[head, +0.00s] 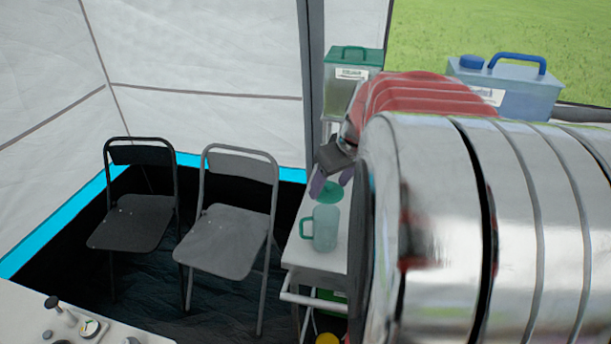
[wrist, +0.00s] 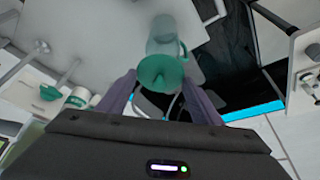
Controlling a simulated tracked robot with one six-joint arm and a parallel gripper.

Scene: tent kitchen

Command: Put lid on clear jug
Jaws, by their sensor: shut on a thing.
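The clear jug (head: 324,228) stands upright on a white cart, with a green handle on its left in the head view. It also shows in the wrist view (wrist: 164,38), partly behind the lid. The round green lid (head: 331,192) is at the tips of my gripper's purple fingers, above and apart from the jug in the head view. My gripper (wrist: 158,77) is shut on the lid (wrist: 158,73), with a finger on either side. In the head view my gripper (head: 330,182) is partly hidden by my arm.
The white cart (head: 310,256) has a rail at its front. A green-lidded container (head: 345,85) stands behind, and a blue-handled container (head: 510,90) stands at the back right. Two folding chairs (head: 135,215) (head: 228,240) stand left of the cart.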

